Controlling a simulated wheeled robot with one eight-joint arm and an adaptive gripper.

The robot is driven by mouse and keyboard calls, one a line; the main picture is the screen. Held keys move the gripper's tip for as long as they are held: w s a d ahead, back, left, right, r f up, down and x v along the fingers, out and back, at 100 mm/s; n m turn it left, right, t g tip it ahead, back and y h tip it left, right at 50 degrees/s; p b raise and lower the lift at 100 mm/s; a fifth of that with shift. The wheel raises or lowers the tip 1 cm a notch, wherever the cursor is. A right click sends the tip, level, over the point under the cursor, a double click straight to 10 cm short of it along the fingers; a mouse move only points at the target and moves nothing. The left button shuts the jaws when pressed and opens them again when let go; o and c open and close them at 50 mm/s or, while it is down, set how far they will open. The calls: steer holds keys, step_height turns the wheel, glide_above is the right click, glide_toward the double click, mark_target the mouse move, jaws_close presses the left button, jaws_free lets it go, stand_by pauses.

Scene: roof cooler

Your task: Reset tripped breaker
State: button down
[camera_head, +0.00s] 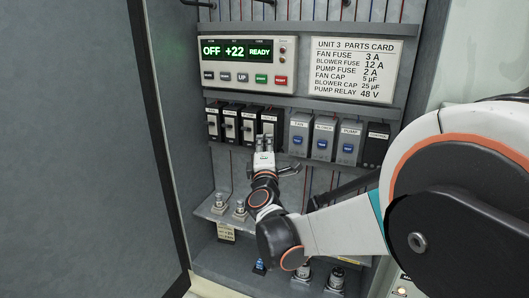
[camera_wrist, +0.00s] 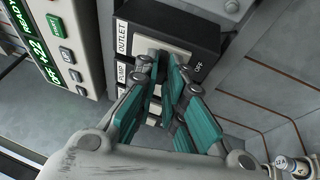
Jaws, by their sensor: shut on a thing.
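A row of black breakers (camera_head: 231,111) with pale switch faces is mounted under the control panel. The rightmost one, the outlet breaker (camera_head: 270,116), is labelled OUTLET in the wrist view (camera_wrist: 206,31). Its OFF marking faces right there. My gripper (camera_head: 265,139) is at the front of this breaker. In the wrist view the teal-padded fingers (camera_wrist: 161,66) are closed around its lever, which they mostly hide. I cannot tell the lever's position. The pump breaker's label shows beside it, partly behind a finger.
The control panel (camera_head: 222,49) reads OFF +22 READY. A shelf (camera_head: 225,215) with small cylindrical parts is below. The cabinet door (camera_head: 90,150) stands open at left.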

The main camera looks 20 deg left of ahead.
steer(key=t+b, duration=0.1)
steer(key=b, duration=0.1)
steer(key=f+n+t+y+b, duration=0.1)
steer(key=b, duration=0.2)
steer(key=shift+w+d+f+y, duration=0.1)
steer(key=shift+w+f+y, duration=0.1)
steer(key=shift+f+y, duration=0.1)
steer(key=c, duration=1.7)
jaws_free()
steer(key=shift+r, duration=0.15)
